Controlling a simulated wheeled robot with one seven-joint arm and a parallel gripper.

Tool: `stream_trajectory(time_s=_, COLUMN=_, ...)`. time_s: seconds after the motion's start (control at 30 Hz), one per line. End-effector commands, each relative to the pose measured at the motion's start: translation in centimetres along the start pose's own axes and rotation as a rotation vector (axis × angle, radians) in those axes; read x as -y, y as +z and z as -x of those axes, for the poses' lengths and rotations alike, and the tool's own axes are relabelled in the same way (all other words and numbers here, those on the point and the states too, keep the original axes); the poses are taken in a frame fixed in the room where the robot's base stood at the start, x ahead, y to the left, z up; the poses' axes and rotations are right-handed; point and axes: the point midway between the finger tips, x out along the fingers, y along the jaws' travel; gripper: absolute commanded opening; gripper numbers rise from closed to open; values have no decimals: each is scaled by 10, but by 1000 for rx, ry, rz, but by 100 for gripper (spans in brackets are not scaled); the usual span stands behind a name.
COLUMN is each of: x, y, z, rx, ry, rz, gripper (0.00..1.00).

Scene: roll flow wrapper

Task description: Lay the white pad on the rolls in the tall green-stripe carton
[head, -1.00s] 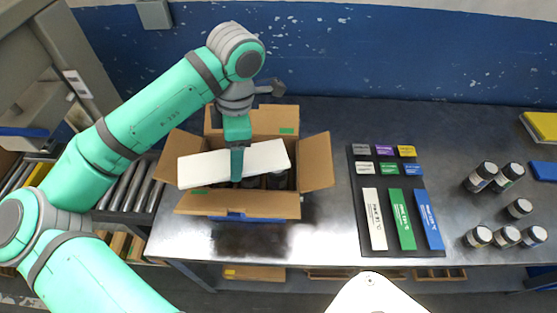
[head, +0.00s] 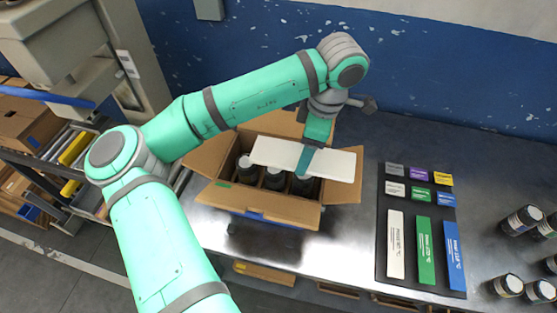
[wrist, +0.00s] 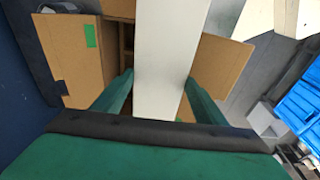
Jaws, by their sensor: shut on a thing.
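The white pad (head: 330,162) is a long flat slab in my gripper (head: 305,165), which is shut on it near its middle. The pad is held above the open carton (head: 262,204), over its right part and reaching over the right flap. The carton is brown with its flaps spread and a green mark on a flap; the mark also shows in the wrist view (wrist: 90,36). Dark rolls (head: 247,170) stand inside between dividers, the right ones partly hidden by the pad. In the wrist view the pad (wrist: 168,60) runs between both fingers, hiding most of the carton's inside.
A dark board (head: 408,278) with small coloured blocks and long white, green and blue bars lies right of the carton. Several dark jars (head: 522,219) stand at the far right. A blue wall (head: 440,85) is behind. A roller conveyor (head: 45,165) is at the left.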

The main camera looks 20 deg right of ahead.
Motion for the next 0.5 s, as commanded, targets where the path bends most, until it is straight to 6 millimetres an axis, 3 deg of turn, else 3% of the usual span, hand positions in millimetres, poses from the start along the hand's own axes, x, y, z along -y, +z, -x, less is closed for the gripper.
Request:
stream_trajectory(time_s=0.2, x=-16, y=-40, z=-29, rx=-1, ry=-1, rz=7, gripper=45)
stream_trajectory(time_s=0.5, x=-28, y=-62, z=-73, rx=-1, ry=-1, rz=2, gripper=45)
